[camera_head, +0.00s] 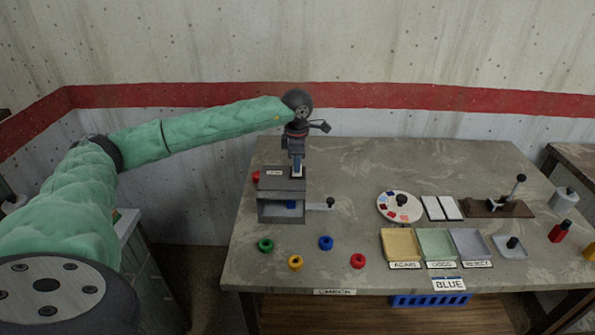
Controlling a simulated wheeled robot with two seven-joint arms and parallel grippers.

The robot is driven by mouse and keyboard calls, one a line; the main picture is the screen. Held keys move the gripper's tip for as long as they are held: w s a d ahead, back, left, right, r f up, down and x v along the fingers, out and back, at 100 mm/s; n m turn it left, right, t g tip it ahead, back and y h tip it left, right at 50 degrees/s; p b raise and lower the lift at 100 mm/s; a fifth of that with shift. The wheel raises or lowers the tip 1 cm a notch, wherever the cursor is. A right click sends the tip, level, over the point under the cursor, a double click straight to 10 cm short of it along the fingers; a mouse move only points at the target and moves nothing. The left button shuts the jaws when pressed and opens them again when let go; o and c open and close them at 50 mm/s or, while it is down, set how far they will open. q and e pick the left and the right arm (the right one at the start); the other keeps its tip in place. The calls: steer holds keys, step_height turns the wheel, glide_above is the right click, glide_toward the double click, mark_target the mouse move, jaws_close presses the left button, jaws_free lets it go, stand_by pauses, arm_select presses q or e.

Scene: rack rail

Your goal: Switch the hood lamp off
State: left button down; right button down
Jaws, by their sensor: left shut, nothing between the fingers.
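The hood is a grey box (268,186) with an open front, at the left part of the table. A small label (274,172), too small to read surely, sits at its top. A red knob (256,176) shows at its left side. A blue piece (291,205) lies inside; I cannot tell whether the lamp is lit. My left gripper (297,174) is shut and empty, pointing down at the right part of the hood's top. It hides what is under it, so the switch and any contact cannot be made out. My right gripper is out of view.
A black-knobbed lever (331,202) sticks out right of the hood. Green (265,246), yellow (295,262), blue (326,243) and red (358,261) rings lie in front. A round palette (384,198), three trays (437,262) and a brown lever board (482,208) stand right.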

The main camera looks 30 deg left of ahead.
arm_select(q)
steer(key=shift+w+r, duration=0.1)
steer(key=shift+r, duration=0.5)
steer(key=shift+r+p, duration=0.85)
steer(key=shift+r, duration=1.95)
